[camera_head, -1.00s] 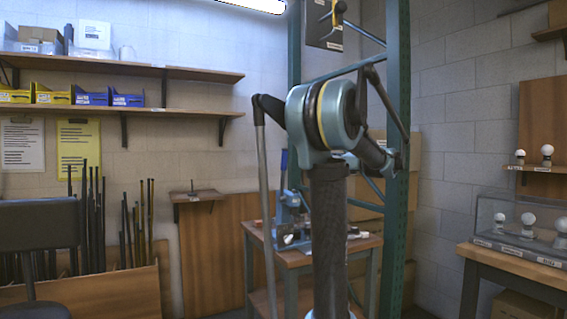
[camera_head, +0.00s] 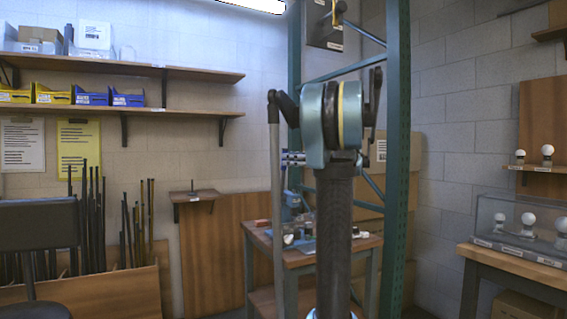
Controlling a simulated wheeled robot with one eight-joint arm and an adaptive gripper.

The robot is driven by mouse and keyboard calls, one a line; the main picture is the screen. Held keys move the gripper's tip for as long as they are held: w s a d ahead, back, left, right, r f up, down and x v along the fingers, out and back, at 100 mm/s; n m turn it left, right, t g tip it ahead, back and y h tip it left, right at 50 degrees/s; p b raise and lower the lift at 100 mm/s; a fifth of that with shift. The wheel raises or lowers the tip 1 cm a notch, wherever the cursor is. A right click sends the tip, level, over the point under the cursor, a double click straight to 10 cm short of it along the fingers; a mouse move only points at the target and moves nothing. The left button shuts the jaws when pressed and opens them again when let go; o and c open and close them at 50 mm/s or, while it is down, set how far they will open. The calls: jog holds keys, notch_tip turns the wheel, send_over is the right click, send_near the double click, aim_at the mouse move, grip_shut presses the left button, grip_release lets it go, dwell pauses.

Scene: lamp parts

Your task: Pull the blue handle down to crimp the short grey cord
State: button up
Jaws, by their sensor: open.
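A blue press (camera_head: 292,207) stands on the small wooden-topped bench (camera_head: 262,240) behind my arm. Its upper part is largely covered, and I cannot make out the blue handle. A banded pale-blue and dark part of my arm shows in front of the handle's earlier place, left of my arm's large joint. I cannot make out my gripper; my own column and arm joint cover the middle of the view. The short grey cord cannot be told apart among the small items on the bench.
Dark rods (camera_head: 95,220) lean at the left above a wooden bin. A clear case of bulbs (camera_head: 520,225) sits on the right table. Shelves (camera_head: 190,112) line the back wall.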

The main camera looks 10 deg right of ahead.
jog(key=shift+x, duration=2)
grip_shut()
